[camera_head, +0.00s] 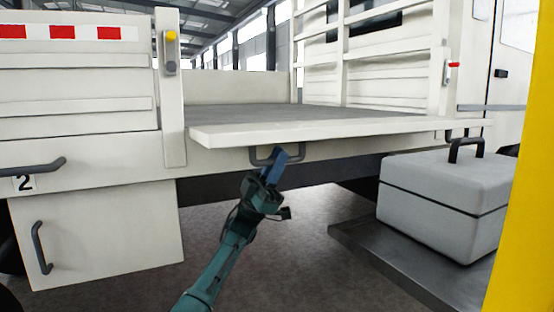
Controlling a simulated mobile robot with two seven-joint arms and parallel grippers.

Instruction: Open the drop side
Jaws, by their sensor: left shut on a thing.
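The drop side (330,129) is a long white panel on the truck's side, lowered to about level with the grey bed floor and sticking out towards me. A dark grey bar handle (298,152) hangs under its near edge. My left gripper (275,167) reaches up from below, its blue fingers shut on this handle and hiding part of it. A second dark handle (449,138) shows under the panel's right end, partly hidden. A post with a yellow-topped latch (170,52) stands at the left, and a post with a red latch lever (453,65) at the right. My right gripper is not in view.
A grey toolbox (440,195) with a black handle stands on a dark step (375,258) at the right. A yellow upright (525,170) fills the right edge. Another side panel (75,115) at the left is upright, its handle marked 2. Floor below is clear.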

